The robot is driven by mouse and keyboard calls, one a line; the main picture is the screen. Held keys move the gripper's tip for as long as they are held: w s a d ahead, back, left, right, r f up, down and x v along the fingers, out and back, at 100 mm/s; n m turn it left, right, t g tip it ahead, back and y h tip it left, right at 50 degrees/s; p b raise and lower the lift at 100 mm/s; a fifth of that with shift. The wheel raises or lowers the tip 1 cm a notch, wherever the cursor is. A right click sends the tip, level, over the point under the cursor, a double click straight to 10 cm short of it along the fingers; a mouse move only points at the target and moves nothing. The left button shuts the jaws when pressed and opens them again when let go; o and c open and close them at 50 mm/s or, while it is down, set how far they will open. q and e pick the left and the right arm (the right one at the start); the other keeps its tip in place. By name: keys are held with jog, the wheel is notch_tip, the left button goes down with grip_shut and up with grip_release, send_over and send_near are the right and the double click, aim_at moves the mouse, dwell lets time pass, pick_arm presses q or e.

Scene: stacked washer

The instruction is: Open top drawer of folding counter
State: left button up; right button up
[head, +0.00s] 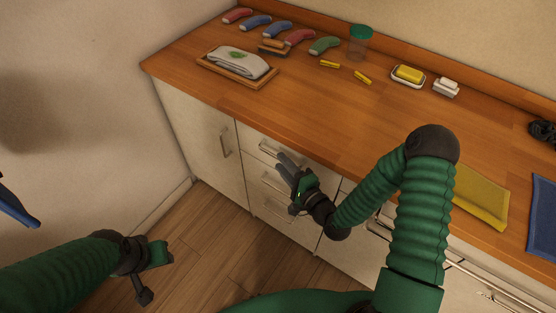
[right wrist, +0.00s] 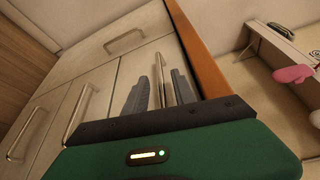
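The folding counter has a wooden top (head: 300,100) and pale fronts below. Its top drawer (head: 250,135) looks closed, with a metal bar handle (head: 268,148). My right gripper (head: 286,163) is at this handle, its fingers pointing toward the drawer front. In the right wrist view the two grey fingers stand apart, with the handle (right wrist: 181,61) between them; whether either finger touches it I cannot tell. My left gripper (head: 146,280) is low at the left, over the floor, away from the counter; its finger opening is unclear.
Lower drawers with bar handles (right wrist: 76,112) sit under the top one, and a cabinet door (head: 205,140) is to its left. A tray with a folded cloth (head: 238,63), a cup (head: 360,42) and soap dishes (head: 408,76) stand on the top. Floor (head: 215,225) before the drawers is clear.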

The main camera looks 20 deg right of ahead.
jog(key=shift+w+d+f, duration=0.15)
jog(key=shift+w, duration=0.6)
jog(key=shift+w+d+f, duration=0.1)
jog(key=shift+w+f, duration=0.05)
jog(key=shift+w, duration=0.55)
jog(key=shift+a+r, duration=0.1)
jog(key=shift+a, duration=0.2)
jog(key=shift+c, duration=0.4)
jog(key=shift+a, duration=0.15)
jog(key=c, duration=0.5)
grip_shut()
jog(key=shift+s+d+f, duration=0.1)
jog(key=shift+d+f, duration=0.1)
jog(key=shift+d, duration=0.05)
